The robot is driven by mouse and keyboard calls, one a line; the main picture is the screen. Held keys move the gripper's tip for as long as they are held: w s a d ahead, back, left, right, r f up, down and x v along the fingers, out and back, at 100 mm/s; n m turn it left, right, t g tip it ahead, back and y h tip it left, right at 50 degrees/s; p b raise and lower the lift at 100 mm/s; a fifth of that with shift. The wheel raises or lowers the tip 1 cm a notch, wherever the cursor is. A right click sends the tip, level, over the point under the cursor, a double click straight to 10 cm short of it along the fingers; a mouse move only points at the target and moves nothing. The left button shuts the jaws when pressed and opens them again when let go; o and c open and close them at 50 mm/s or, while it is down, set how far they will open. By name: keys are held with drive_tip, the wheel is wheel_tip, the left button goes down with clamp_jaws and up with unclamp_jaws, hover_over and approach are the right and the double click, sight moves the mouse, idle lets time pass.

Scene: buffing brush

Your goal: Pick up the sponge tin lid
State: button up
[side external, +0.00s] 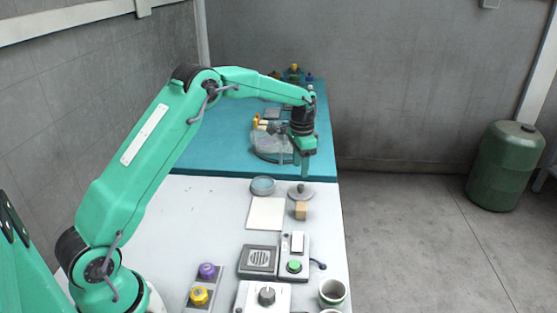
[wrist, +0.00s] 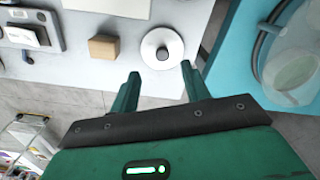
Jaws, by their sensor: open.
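The sponge tin lid looks to be the round pale grey lid with a dark-rimmed knob (wrist: 162,47). It lies flat on the white table near its right edge in the side view (side external: 301,193). My gripper (side external: 305,172) is above and slightly behind the lid, pointing down. In the wrist view its two green fingers (wrist: 160,72) are apart with nothing between them, and the lid lies just beyond the tips. A round shallow dish with a bluish inside (side external: 263,186), possibly the tin, sits left of the lid.
A wooden block (side external: 301,210) stands close in front of the lid. A white square plate (side external: 266,213) lies to the left. Switch boxes, a speaker panel (side external: 258,261) and a cup (side external: 332,292) are nearer. The teal table (side external: 215,150) behind carries a round transparent object.

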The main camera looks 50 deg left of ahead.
sight(299, 186)
drive_tip(key=shift+f, duration=1.15)
drive_tip(key=shift+w+a+f, duration=0.1)
drive_tip(key=shift+f, duration=2.55)
clamp_jaws()
